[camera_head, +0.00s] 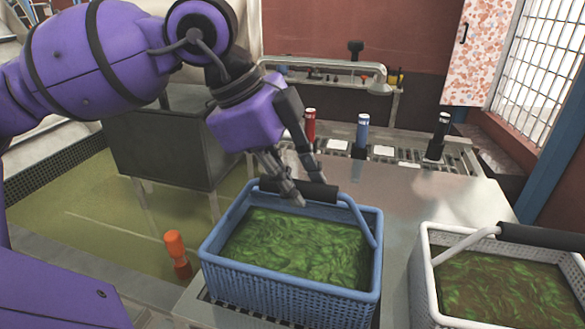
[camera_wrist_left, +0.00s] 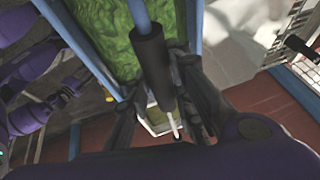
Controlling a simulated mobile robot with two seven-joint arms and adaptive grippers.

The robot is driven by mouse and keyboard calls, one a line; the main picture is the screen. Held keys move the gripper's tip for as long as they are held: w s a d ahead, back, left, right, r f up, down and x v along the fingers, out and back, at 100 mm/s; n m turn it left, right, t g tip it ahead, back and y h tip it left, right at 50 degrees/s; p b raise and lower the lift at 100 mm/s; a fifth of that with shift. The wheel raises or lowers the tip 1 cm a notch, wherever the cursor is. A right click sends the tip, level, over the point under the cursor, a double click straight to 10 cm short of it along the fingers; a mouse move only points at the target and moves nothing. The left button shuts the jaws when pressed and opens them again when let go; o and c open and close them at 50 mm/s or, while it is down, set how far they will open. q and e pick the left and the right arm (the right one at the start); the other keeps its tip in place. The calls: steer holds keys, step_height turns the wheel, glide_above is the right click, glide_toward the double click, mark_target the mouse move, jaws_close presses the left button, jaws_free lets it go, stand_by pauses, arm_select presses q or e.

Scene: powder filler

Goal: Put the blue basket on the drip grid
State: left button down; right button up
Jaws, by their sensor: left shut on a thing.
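The blue basket (camera_head: 290,289), full of green leafy stuff, is at the lower middle of the head view. Its blue handle is raised and has a black grip (camera_head: 315,190). My left gripper (camera_head: 300,192) is shut on this grip from above. In the left wrist view, the grip (camera_wrist_left: 152,65) runs between the fingers (camera_wrist_left: 168,100), with the green contents beyond. A slotted dark grid (camera_head: 205,297) shows beside the basket's lower left edge; the basket hides most of it. I cannot tell whether the basket rests on it or hangs just above. My right gripper is out of view.
A white basket (camera_head: 421,285) with green-brown contents stands at the right. A metal counter (camera_head: 415,200) lies behind both baskets. Red, blue and black bottles (camera_head: 362,131) stand on a slatted rack at the back. An orange-capped object (camera_head: 175,245) is left of the blue basket.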

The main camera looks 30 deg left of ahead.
arm_select(q)
steer(key=shift+f, duration=0.35)
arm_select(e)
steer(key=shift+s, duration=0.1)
arm_select(q)
steer(key=c, duration=1.5)
jaws_free()
steer(key=shift+f, duration=0.15)
steer(key=shift+c, duration=0.2)
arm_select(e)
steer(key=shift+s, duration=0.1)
arm_select(q)
steer(key=shift+s+a+r, duration=0.1)
steer(key=shift+r, duration=0.15)
steer(key=p+v, duration=0.3)
steer(key=v, duration=0.8)
steer(key=shift+r, duration=0.2)
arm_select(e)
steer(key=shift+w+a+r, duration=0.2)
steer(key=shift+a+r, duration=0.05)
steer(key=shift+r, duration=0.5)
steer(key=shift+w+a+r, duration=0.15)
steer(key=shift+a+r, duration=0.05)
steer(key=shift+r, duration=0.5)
